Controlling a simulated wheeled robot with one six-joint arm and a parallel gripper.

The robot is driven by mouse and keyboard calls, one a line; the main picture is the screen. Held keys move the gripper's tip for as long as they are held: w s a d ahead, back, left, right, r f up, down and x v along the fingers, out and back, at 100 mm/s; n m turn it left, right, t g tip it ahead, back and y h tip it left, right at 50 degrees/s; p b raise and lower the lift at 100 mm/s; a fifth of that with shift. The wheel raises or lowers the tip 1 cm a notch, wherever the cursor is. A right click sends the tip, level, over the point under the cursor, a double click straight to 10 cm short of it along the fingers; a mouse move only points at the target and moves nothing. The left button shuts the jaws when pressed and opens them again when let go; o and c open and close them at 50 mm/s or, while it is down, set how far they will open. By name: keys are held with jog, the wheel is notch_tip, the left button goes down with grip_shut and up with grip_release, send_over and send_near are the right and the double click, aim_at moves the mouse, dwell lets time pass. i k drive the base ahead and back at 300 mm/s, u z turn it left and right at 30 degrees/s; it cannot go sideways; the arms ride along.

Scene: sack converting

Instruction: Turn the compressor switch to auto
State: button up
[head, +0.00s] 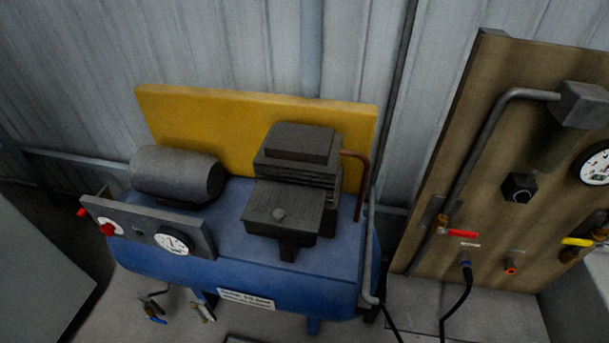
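The compressor (235,262) stands against the wall, with a blue tank, a dark motor (178,174) and a finned pump block (292,185) on top. A grey control panel (140,225) is fixed at its front left. The panel carries a red knob on a white round dial (108,229), which looks like the switch, and a white gauge (174,242) to its right. The knob's setting is too small to read. My gripper is not in view.
A yellow guard (215,110) stands behind the motor and pump. A wooden board (470,150) at right carries pipes, a gauge (594,165), and red (463,234) and yellow (578,242) valve handles. A black hose (458,305) hangs below. A grey surface (35,260) lies at left.

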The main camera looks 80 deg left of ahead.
aim_at(108, 230)
jog(key=u, duration=3.55)
